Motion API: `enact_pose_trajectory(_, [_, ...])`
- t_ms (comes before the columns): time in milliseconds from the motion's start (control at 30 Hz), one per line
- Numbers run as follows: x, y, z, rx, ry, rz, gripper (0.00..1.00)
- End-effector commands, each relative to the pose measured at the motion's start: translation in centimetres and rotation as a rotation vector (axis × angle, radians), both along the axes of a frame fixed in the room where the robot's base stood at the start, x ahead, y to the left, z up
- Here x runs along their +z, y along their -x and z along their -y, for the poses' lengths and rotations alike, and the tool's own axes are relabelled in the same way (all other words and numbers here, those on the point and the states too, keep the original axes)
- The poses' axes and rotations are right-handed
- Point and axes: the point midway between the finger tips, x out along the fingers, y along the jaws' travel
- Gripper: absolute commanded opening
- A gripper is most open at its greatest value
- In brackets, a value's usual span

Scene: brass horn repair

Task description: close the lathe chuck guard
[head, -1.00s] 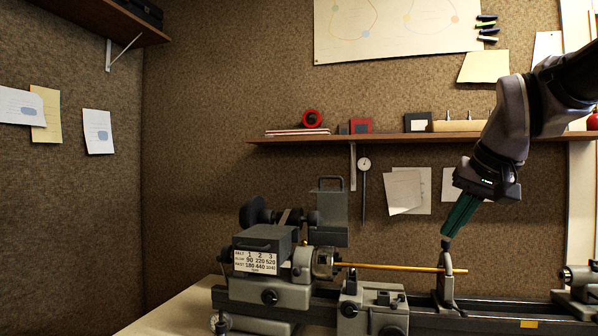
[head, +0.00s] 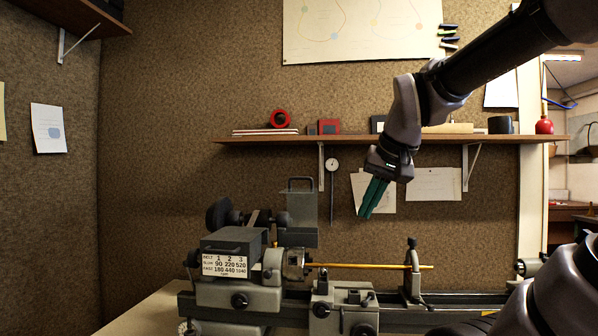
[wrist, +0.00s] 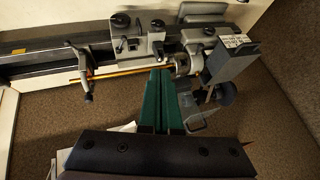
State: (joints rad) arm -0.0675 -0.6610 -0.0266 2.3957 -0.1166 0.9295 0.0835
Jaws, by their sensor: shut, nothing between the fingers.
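The chuck guard (head: 301,212) is a grey upright plate with a loop handle on top, and it stands raised behind the lathe chuck (head: 293,264). The chuck is uncovered and grips a brass rod (head: 345,265). My gripper (head: 366,214) is shut and empty, pointing down, to the right of the guard and above the rod, apart from both. In the wrist view, my green fingers (wrist: 161,74) point toward the rod and chuck (wrist: 185,64).
The grey lathe headstock (head: 235,245) is left of the chuck. A steady rest (head: 413,275) holds the rod's right part. A shelf (head: 400,139) runs along the wall above, and a dial gauge (head: 332,165) hangs behind. The air between gripper and guard looks clear.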

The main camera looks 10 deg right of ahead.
Motion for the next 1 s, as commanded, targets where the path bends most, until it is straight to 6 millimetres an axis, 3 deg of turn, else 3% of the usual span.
enact_pose_trajectory(267, [3.1, -5.0, 0.4, -0.007, 0.064, 0.003, 0.00])
enact_pose_trajectory(467, [6.5, -11.8, -0.1, -0.028, 0.153, 0.030, 0.00])
enact_pose_trajectory(700, [11.5, -23.2, -3.4, -0.081, 0.306, 0.141, 0.00])
enact_pose_trajectory(800, [13.1, -26.7, -5.5, -0.102, 0.355, 0.198, 0.00])
enact_pose_trajectory(1000, [15.0, -30.4, -8.2, -0.124, 0.407, 0.277, 0.00])
